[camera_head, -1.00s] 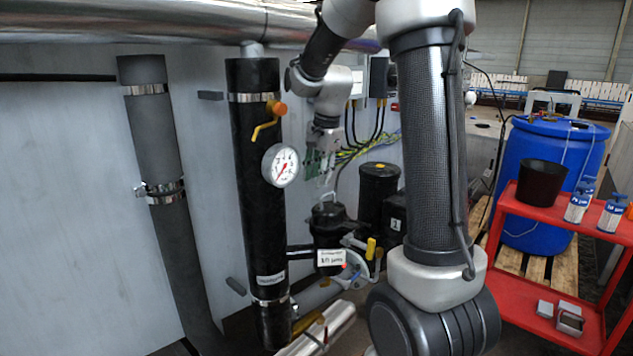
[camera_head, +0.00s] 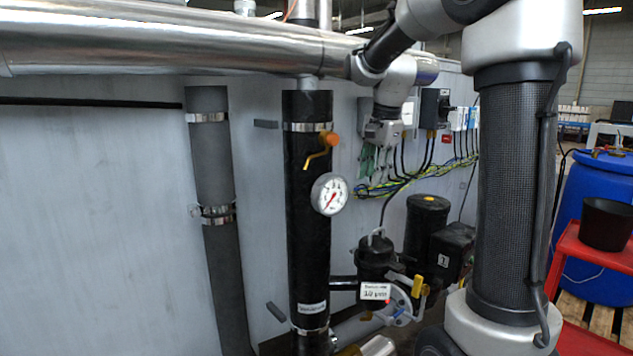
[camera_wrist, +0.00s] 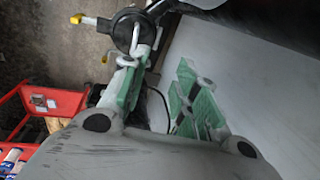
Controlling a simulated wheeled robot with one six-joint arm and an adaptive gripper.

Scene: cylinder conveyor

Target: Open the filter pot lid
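The filter pot (camera_head: 376,262) is a black cylinder with a white label, low on the right of the thick black pipe. Its lid (camera_head: 377,243) is black with a grey handle on top and looks closed. My gripper (camera_head: 372,172) hangs above the pot, clear of it, fingers pointing down. In the wrist view, the pot's round black lid (camera_wrist: 127,32) and its pale handle show at the top, beyond the fingers. My gripper's green fingers (camera_wrist: 157,72) are spread apart with nothing between them.
A pressure gauge (camera_head: 330,194) and an orange valve lever (camera_head: 318,158) sit on the black pipe left of my gripper. Cables (camera_head: 395,182) run along the wall behind. A yellow-handled valve (camera_head: 419,284) is beside the pot. A red cart (camera_head: 590,250) stands at right.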

